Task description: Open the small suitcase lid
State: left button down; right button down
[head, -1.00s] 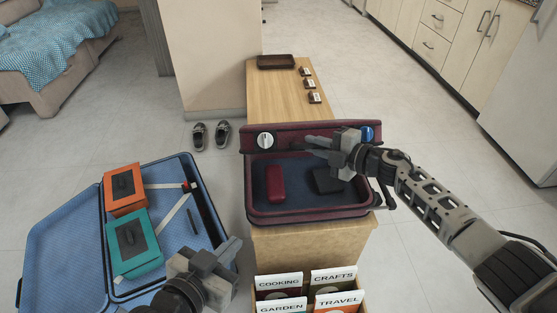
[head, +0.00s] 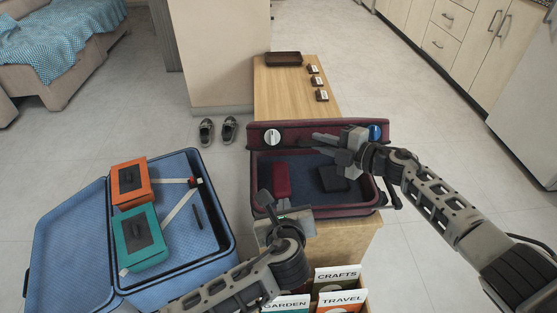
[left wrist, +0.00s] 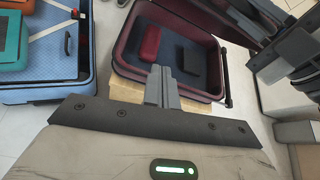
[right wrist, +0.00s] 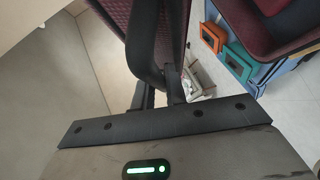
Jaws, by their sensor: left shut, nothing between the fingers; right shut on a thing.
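The small dark red suitcase (head: 262,210) stands on the wooden bench with its lid (head: 300,128) raised at the back. A red case (head: 281,178) and a dark wallet-like item (head: 333,179) lie on its navy lining. My right gripper (head: 322,139) is at the raised lid, shut on what looks like its black handle (right wrist: 146,50). My left gripper (head: 265,199) is shut and empty at the suitcase's front left edge. Its closed fingers show in the left wrist view (left wrist: 161,85), in front of the suitcase; I cannot tell whether they touch it.
A large open blue suitcase (head: 70,240) lies at the left with an orange box (head: 131,184) and a teal box (head: 140,239). A book crate is in front, partly behind my left arm. A brown tray (head: 283,59) and several small labelled blocks (head: 317,81) sit farther along the bench (head: 285,88).

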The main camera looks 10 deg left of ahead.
jog(key=shift+d, duration=0.1)
pick_arm(q)
jog(key=w+a+r+m+t+y, duration=0.1)
jog(key=w+a+m, duration=0.1)
jog(key=w, duration=1)
jog(key=shift+w+a+r, duration=0.2)
jog(key=shift+w+a, duration=0.15)
jog(key=shift+a, duration=0.1)
